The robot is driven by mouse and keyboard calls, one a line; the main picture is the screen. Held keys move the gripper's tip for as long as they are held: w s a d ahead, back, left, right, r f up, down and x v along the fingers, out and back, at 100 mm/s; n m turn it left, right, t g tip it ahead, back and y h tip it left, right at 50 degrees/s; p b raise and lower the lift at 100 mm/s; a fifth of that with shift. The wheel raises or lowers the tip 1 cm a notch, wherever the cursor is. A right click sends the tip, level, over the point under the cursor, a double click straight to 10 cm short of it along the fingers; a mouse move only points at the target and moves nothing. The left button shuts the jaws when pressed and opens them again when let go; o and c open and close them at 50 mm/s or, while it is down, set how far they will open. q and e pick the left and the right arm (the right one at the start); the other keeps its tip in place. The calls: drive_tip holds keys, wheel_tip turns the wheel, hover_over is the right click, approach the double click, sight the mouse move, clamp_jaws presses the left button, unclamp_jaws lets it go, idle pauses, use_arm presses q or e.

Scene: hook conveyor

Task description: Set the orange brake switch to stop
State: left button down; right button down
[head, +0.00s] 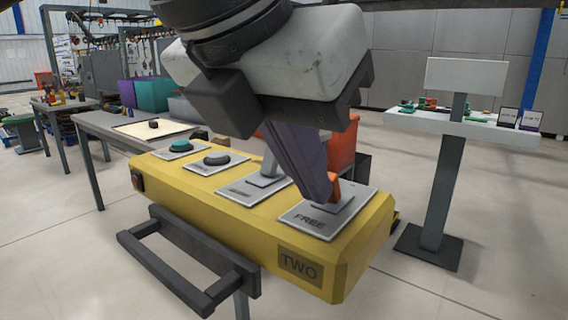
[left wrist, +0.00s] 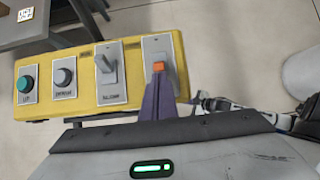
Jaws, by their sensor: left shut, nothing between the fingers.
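The orange brake switch (head: 335,187) stands on a grey plate (head: 309,223) at the right end of a yellow control box (head: 355,250). The plate's near edge reads FREE; its far edge is hidden behind my gripper. My left gripper (head: 318,192), with purple fingers, is shut and empty. It comes down from above, its tips right beside the switch; I cannot tell whether they touch. In the left wrist view the orange switch top (left wrist: 159,66) shows just past the tips of the left gripper (left wrist: 158,78).
A dark handle bar (head: 180,270) juts out in front.

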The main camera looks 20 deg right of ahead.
use_arm(q)
drive_tip(key=shift+r, duration=0.15)
drive_tip(key=shift+d+r+y+p, duration=0.15)
drive_tip(key=shift+y+p, duration=0.15)
drive_tip(key=shift+p, duration=0.25)
drive_tip(key=p, duration=0.1)
drive_tip(key=r+g+y+p, duration=0.1)
drive_tip(key=p, duration=0.1)
drive_tip(key=shift+w+d, duration=0.3)
drive_tip(key=shift+d, duration=0.05)
drive_tip(key=shift+w+d+p, duration=0.3)
drive_tip(key=shift+p, duration=0.55)
drive_tip(key=shift+w+d+r, duration=0.1)
drive_tip(key=shift+w+d, duration=0.05)
use_arm(e)
wheel_tip(320, 180, up, 4)
drive_tip(key=shift+f, duration=0.15)
